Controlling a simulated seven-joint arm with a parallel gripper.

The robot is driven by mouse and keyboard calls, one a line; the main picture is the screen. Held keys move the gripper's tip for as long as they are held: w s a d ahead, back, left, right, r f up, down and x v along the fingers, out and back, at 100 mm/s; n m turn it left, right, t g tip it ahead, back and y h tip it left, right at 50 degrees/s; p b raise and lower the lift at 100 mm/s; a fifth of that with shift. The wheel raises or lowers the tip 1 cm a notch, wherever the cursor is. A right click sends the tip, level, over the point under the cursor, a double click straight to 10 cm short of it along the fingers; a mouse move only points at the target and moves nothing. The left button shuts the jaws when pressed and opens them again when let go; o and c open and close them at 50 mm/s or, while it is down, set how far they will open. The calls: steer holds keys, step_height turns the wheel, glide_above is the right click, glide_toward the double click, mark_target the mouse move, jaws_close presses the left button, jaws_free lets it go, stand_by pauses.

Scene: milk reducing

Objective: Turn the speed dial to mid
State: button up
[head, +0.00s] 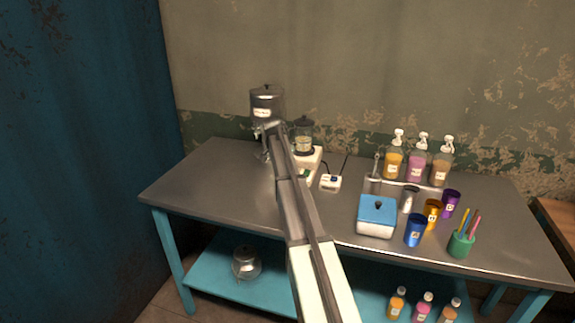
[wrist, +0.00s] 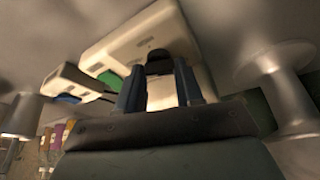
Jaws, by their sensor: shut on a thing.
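The blender (head: 304,136) has a clear jar with a dark lid and stands on a white base (head: 313,157) near the back of the table. My arm covers part of the base in the head view. In the wrist view the white base (wrist: 135,42) fills the upper middle, with a green patch (wrist: 112,78) on it. The dark round speed dial (wrist: 158,62) is on the base's face. My gripper (wrist: 159,78) has one finger on each side of the dial and is shut on it. The dial's setting cannot be read.
A metal dispenser (head: 266,103) stands close to the left of the blender. A small white device (head: 330,183) with a cable lies to its right. Pump bottles (head: 418,163), a blue-lidded box (head: 377,215) and cups are further right. The table's left end is clear.

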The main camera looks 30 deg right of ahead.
steer(key=shift+m+g, duration=0.3)
steer(key=shift+m, duration=0.4)
steer(key=o, duration=0.8)
steer(key=shift+c, duration=0.2)
steer(key=v, duration=1.3)
steer(key=shift+a+r, duration=0.25)
steer(key=shift+r, duration=0.05)
